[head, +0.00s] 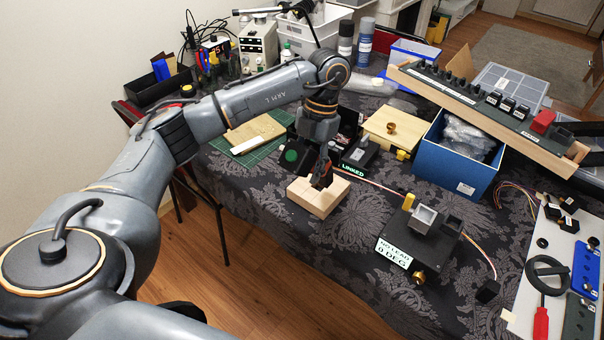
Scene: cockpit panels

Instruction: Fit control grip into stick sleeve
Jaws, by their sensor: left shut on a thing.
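My left gripper (323,170) points down over a pale wooden block (317,201) in the middle of the table. It is shut on a small dark thing, apparently the control grip (321,182), which sits at or just above the top of the block. The fingers hide most of it, so I cannot tell whether it touches the block. The likely stick sleeve is a grey square open socket (424,217) on a black box (408,249), right of and nearer than the block. The box's sign reads "NO LEAD 0 DEG". My right gripper is not in view.
A black unit with a "LINKED" sign (355,166) stands right behind the block. A yellow peg (408,201) stands beside the socket. A blue bin (458,160) and a tilted switch panel (490,112) are behind it.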

